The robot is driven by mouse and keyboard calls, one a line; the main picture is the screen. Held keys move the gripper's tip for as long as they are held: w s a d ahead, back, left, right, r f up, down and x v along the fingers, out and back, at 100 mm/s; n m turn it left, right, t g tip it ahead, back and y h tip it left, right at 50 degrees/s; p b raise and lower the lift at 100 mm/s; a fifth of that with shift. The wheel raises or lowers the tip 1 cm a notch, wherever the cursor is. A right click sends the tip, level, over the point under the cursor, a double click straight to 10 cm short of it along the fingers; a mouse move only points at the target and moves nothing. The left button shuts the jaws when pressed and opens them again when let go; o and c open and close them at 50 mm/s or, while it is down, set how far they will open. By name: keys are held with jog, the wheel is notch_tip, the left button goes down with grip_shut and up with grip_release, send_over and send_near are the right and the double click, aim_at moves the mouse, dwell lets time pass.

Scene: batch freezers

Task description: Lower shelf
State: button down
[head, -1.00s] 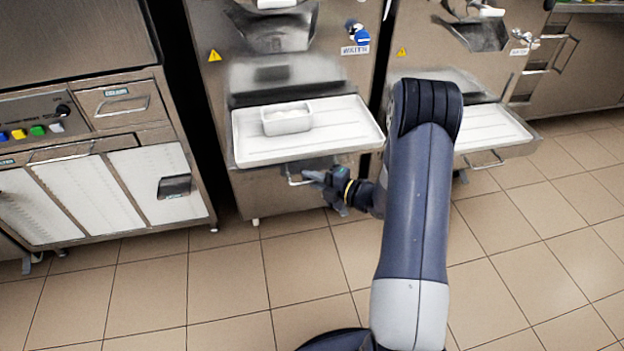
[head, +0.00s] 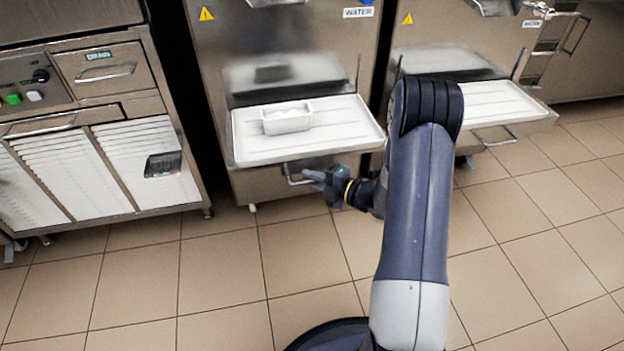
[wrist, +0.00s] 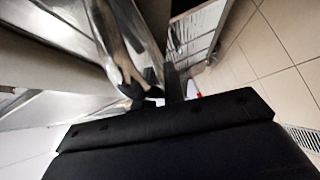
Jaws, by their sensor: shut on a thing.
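The white shelf (head: 345,122) juts out from the front of the steel freezer (head: 245,45) left of my arm and looks about level. A small white pan (head: 288,122) with pale contents stands upright on the shelf's back half. A metal bar handle (head: 291,180) hangs under the shelf's front edge. My gripper (head: 312,178) is shut on this handle, below the shelf, reaching in from the right. In the wrist view, dark fingers (wrist: 140,92) show near blurred steel; the black gripper body hides the lower part.
A second freezer with its own white shelf (head: 500,105) and handle stands to the right, partly behind my arm. A steel cabinet (head: 75,130) with white slatted racks stands to the left across a narrow dark gap. The tiled floor (head: 215,275) in front is clear.

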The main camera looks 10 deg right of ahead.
jog(key=shift+s+f, duration=0.1)
jog(key=shift+f, duration=0.25)
jog(key=c, duration=1.8)
grip_release()
jog(key=shift+c, duration=0.2)
jog(key=o, duration=0.4)
jog(key=shift+c, duration=0.2)
jog(key=shift+r, duration=0.1)
jog(key=shift+s+d+r, duration=0.1)
jog(key=shift+s+d, duration=0.1)
jog(key=shift+d, duration=0.2)
jog(key=p+v, duration=0.2)
jog(key=v, duration=0.8)
jog(key=shift+a, duration=0.15)
